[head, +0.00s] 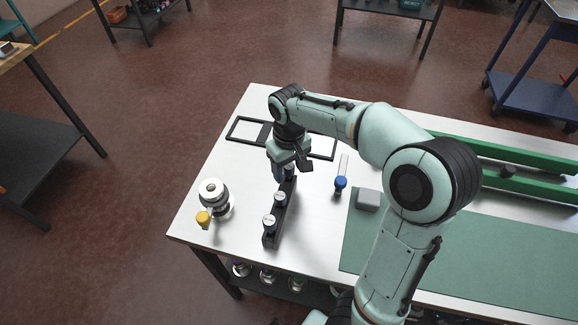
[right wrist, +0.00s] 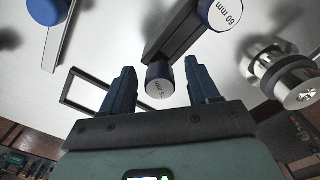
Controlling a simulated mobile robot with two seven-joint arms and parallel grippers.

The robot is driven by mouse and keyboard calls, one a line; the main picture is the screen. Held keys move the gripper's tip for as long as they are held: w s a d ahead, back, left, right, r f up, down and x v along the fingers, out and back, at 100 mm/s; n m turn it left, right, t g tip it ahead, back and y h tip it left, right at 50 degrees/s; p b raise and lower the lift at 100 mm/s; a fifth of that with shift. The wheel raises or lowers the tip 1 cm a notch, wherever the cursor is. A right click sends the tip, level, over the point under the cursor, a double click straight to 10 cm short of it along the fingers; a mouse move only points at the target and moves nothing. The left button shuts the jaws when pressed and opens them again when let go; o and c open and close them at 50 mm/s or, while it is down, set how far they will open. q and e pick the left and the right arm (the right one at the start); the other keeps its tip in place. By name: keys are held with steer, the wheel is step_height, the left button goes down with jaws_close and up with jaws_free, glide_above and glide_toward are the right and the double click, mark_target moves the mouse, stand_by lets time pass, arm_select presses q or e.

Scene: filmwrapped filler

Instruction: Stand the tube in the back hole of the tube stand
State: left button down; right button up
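The dark tube stand (head: 277,225) runs from front to back on the white table. Pieces with pale, printed tops stand at its front (head: 269,222) and middle (head: 281,198). My right gripper (head: 290,163) is over that back end. In the right wrist view its two fingers (right wrist: 161,88) are apart on either side of this piece, with a gap at each side. Whether the piece is fully seated is hidden. My left gripper is not in view.
A blue-capped piece (head: 341,183) with a pale strip is right of the stand. A grey block (head: 368,200) is by the green mat (head: 460,250). A silver spool-like object (head: 213,192) and a yellow piece (head: 203,218) are at left. A black frame (head: 243,130) lies behind.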

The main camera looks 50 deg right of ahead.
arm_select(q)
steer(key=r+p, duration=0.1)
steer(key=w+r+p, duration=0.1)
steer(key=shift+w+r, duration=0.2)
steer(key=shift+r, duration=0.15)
arm_select(e)
step_height(320, 180, up, 13)
steer(key=shift+r, duration=0.2)
